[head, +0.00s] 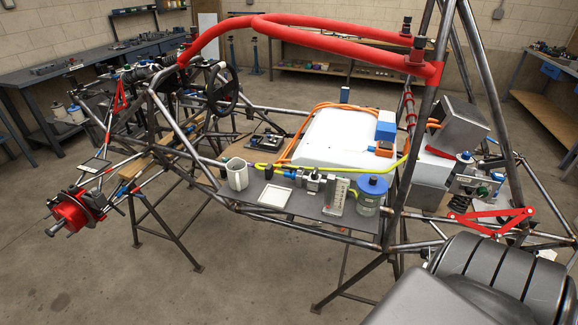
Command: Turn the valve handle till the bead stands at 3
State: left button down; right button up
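A clear flow gauge (338,196) with a marked scale stands upright on the grey panel of the tube chassis, right of centre in the head view. Its bead and numbers are too small to read. A metal valve assembly (311,181) sits just left of the gauge, in line with a yellow hose (265,168). I cannot make out the valve handle or its angle. A clear jar with a blue lid (372,185) stands right of the gauge. Neither of my grippers is in view.
A white cup (237,174) and a flat white tray (275,196) stand left of the valve. A white box (345,137) with orange cables lies behind. Chassis tubes and a red padded bar (330,40) frame the area. A dark ribbed cylinder (505,270) fills the lower right.

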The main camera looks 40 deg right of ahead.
aim_at(314, 175)
jog(key=k, duration=0.6)
jog(key=z, duration=0.9)
jog(key=i, duration=0.5)
